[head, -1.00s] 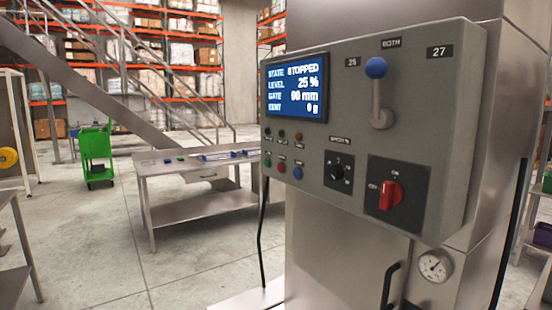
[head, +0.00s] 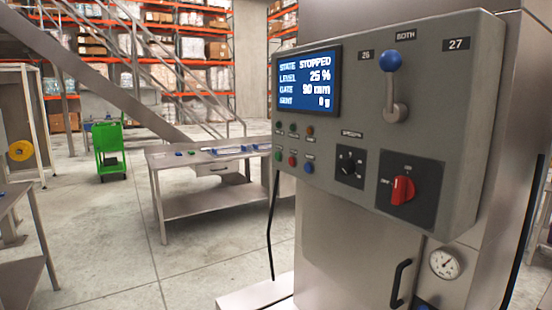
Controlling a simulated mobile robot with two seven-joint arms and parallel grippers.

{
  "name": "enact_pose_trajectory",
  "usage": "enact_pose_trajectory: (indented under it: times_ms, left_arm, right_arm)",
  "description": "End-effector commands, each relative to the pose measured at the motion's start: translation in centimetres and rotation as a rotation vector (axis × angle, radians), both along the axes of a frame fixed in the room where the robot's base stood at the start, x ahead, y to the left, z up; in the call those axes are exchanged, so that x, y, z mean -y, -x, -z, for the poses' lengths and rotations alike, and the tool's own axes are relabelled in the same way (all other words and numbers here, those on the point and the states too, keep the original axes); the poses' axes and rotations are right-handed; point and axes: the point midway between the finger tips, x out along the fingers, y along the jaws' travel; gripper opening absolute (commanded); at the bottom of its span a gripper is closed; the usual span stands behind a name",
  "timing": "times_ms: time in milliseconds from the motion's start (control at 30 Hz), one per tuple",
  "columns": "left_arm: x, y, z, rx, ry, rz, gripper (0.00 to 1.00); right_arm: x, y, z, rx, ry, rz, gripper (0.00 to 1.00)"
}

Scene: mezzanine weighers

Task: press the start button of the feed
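The grey control panel (head: 460,130) fills the right of the head view. Its lower left has a row of buttons: a green button (head: 278,155), a red button (head: 293,161) and a blue button (head: 309,167). Their labels are too small to read. Above them is a row of small lamps (head: 293,128), apparently green and amber. The blue screen (head: 307,82) reads STATE STOPPED, LEVEL 25 %, GATE 90 mm, and 0 g on its last line. Neither of my grippers is in view.
The panel also carries a blue-knobbed lever (head: 391,62) pointing up at BOTH, a black dial (head: 349,162) and a red rotary switch (head: 402,190). A gauge (head: 445,263) sits below. A steel table (head: 205,205) stands behind left, with a green cart (head: 108,146) beyond and open floor between.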

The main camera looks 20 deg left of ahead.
Motion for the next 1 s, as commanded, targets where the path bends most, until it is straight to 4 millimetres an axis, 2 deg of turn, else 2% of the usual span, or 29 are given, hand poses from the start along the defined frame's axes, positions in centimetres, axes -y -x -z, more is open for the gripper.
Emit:
enact_pose_trajectory:
  times_ms: [67, 500, 1000]
  left_arm:
    - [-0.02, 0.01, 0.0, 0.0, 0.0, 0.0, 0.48]
    - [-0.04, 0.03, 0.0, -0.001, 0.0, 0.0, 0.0]
    - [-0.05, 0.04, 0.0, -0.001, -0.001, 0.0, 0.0]
  right_arm:
    - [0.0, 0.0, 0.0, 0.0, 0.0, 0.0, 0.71]
    - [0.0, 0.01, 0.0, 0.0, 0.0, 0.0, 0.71]
    - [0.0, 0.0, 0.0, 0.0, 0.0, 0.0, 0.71]
